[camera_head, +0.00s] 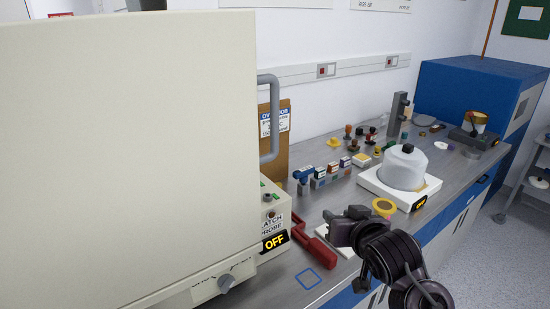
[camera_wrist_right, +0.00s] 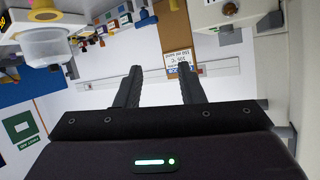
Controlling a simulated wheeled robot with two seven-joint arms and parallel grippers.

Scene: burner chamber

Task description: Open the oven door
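The oven door (camera_head: 125,150) is a large cream panel filling the left of the head view. Its grey bar handle (camera_head: 270,118) stands out at the right edge. I cannot tell whether the door is fully shut. My right gripper (camera_head: 335,229) is to the right of and below the handle, clear of it, above the front of the bench. In the right wrist view, the two dark fingers of my right gripper (camera_wrist_right: 160,74) are apart with nothing between them. My left gripper is not in view.
A knob (camera_head: 226,283) sits below the door. A box with an OFF sign (camera_head: 274,242) and a red object (camera_head: 314,246) are beside the oven. A white hotplate (camera_head: 399,190) with a covered vessel and several small items occupy the bench. A brown board (camera_head: 282,150) stands behind the handle.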

